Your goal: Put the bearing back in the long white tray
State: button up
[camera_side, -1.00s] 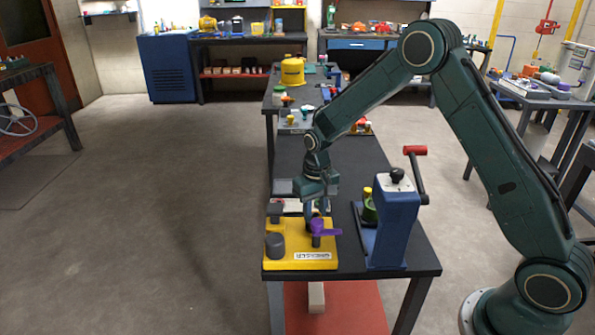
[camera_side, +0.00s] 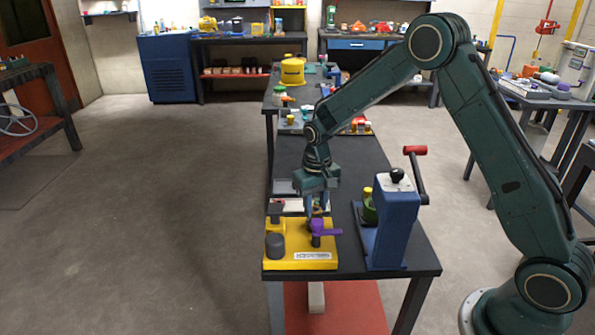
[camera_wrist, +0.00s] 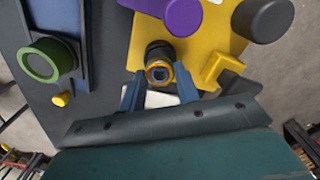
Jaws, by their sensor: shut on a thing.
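My gripper (camera_side: 318,212) points down just above the back of the yellow fixture (camera_side: 300,262). In the wrist view its two fingers close on a small dark ring with an orange edge, apparently the bearing (camera_wrist: 158,73). A black cylindrical part shows just beyond the ring; I cannot tell whether they touch. In the side view the bearing is too small to make out. The long white tray (camera_side: 291,207) lies behind the fixture, partly hidden by the fixture and my gripper. A white patch, possibly the tray, shows between the fingers in the wrist view.
The fixture carries a purple lever (camera_side: 325,232) close beside the fingers and a dark grey knob (camera_side: 275,245). A blue press (camera_side: 393,230) with a red-handled lever stands to the right, with a green ring (camera_wrist: 45,60) on it. Grey bench top is bare behind the press.

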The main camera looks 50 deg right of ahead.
aim_at(315, 209)
jog(key=shift+r, duration=0.25)
jog(key=shift+r, duration=1.25)
jog(key=shift+w, duration=0.15)
jog(key=shift+w+d+r, duration=0.2)
jog(key=shift+w+r, duration=0.1)
jog(key=shift+w, duration=0.15)
jog(key=w+d+r, duration=0.5)
jog(key=w+r, duration=0.4)
jog(key=w, duration=0.1)
jog(key=shift+w+d+r, duration=0.2)
jog(key=shift+d+r, duration=0.1)
jog(key=shift+d, duration=0.05)
notch_tip(315, 209, down, 16)
jog(key=shift+r, duration=0.1)
